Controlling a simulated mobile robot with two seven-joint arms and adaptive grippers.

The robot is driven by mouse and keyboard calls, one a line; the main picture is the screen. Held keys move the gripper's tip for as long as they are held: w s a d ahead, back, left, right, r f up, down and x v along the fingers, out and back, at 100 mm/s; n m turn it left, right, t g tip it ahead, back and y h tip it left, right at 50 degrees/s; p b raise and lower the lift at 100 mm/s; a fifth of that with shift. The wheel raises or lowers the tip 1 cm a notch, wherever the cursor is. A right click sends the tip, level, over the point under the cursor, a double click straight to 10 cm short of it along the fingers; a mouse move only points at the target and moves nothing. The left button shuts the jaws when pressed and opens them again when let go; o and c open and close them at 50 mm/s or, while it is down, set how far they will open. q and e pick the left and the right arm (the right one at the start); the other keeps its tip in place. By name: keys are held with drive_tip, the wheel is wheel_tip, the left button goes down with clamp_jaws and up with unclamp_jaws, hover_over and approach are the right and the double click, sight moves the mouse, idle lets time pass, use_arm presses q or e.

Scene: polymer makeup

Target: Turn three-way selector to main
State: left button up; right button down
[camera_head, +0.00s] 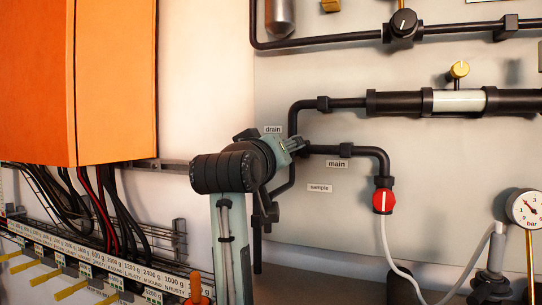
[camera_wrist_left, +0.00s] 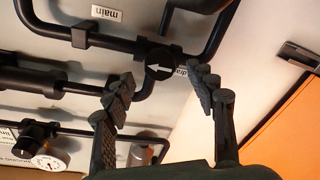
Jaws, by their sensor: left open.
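The three-way selector is a dark round knob (camera_wrist_left: 160,66) with a white arrow pointing left in the wrist view. It sits at the pipe junction, seen between and beyond my fingertips; I cannot tell whether they touch it. In the head view my gripper hides it. My left gripper (camera_wrist_left: 164,86) is open and empty; it also shows in the head view (camera_head: 294,146) at the junction. The "main" label (camera_head: 337,163) is below the right branch, also upside down in the wrist view (camera_wrist_left: 107,13). The "drain" label (camera_head: 273,129) and "sample" label (camera_head: 319,188) are nearby. My right gripper is out of view.
A red valve (camera_head: 383,201) hangs on the main branch, with a pale hose below. A thick pipe with a clear section (camera_head: 459,101) runs above right. A pressure gauge (camera_head: 525,208) stands at right. An orange cabinet (camera_head: 115,80) and loose cables are at left.

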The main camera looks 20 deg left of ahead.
use_arm(q)
drive_tip(key=s, duration=0.7)
drive_tip(key=shift+s+d, duration=0.2)
drive_tip(key=shift+d, duration=0.05)
drive_tip(key=shift+f, duration=0.1)
